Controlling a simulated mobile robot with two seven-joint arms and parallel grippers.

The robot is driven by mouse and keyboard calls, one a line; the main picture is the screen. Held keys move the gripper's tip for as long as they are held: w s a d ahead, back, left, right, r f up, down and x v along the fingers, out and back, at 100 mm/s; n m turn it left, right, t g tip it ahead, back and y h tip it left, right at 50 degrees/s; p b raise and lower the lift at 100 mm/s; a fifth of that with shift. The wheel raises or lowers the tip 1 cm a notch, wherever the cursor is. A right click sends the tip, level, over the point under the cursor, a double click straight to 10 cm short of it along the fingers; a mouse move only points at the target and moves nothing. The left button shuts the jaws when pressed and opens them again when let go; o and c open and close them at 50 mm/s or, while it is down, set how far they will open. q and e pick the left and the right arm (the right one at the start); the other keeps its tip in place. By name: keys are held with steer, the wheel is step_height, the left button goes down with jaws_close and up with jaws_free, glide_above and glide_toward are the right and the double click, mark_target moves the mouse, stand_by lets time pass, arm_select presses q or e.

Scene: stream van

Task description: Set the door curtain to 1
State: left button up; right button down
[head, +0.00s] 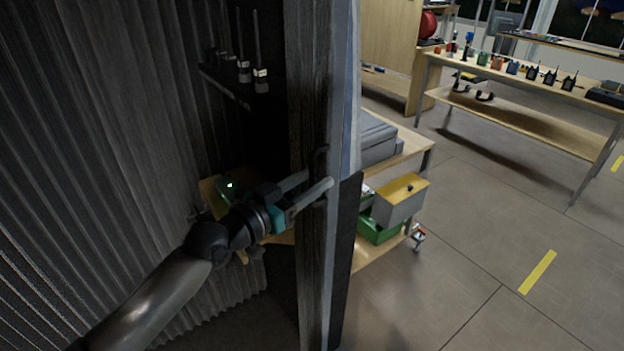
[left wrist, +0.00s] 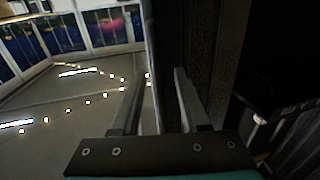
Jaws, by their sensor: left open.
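My right gripper is not in view.
Corrugated grey wall (head: 90,180) fills the left. Behind the curtain stands a low wooden bench with a grey box (head: 398,207) and a green crate (head: 377,232). A long table (head: 540,125) with small devices is at the back right. The floor (head: 470,290) at right is open.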

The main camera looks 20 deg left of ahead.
arm_select(q)
steer(key=shift+c, duration=0.2)
jaws_close()
stand_by(0.3)
steer(key=shift+w, duration=0.1)
stand_by(1.0)
